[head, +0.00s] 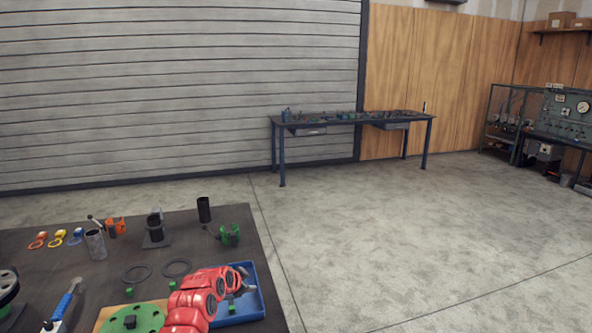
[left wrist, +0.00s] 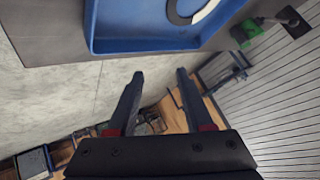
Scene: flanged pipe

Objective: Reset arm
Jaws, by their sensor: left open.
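My left arm is red and comes in low in the head view, reaching over the near right part of the dark table. Its dark left gripper (head: 243,270) is above the blue tray (head: 261,298). In the left wrist view the two black fingers of the left gripper (left wrist: 160,73) are apart, with nothing between them. The rim of the blue tray (left wrist: 140,45) shows beyond the fingertips, with part of a white and dark ring inside. The arm hides much of the tray in the head view. My right gripper is not in view.
The dark table (head: 190,232) holds a green disc (head: 150,316), black rings (head: 177,268), a dark cylinder (head: 204,209), a grey cylinder (head: 95,244) and a green clamp (head: 230,235). Open concrete floor lies right of it. A workbench (head: 350,120) stands at the back wall.

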